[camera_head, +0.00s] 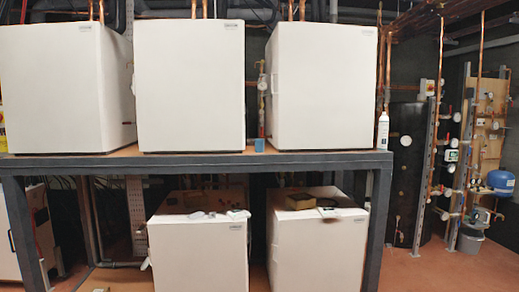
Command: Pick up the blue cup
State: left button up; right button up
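A small blue cup (259,145) stands on the upper shelf, near its front edge. It sits in the gap between the middle and right white heat pumps. Neither of my grippers shows in the head view.
A dark metal rack (380,158) carries three white heat pumps: left (60,90), middle (190,85) and right (322,85). Two lower units (200,255) (318,250) stand below, with loose items on top. A blue tank (501,181) and pipes are at right. Reddish floor (425,270) is clear at front right.

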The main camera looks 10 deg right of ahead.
aim_at(260, 144)
jog(key=i+l+u, duration=0.2)
jog(key=i, duration=0.3)
jog(key=i+l+u, duration=0.2)
jog(key=i, duration=0.25)
jog(key=l, duration=0.1)
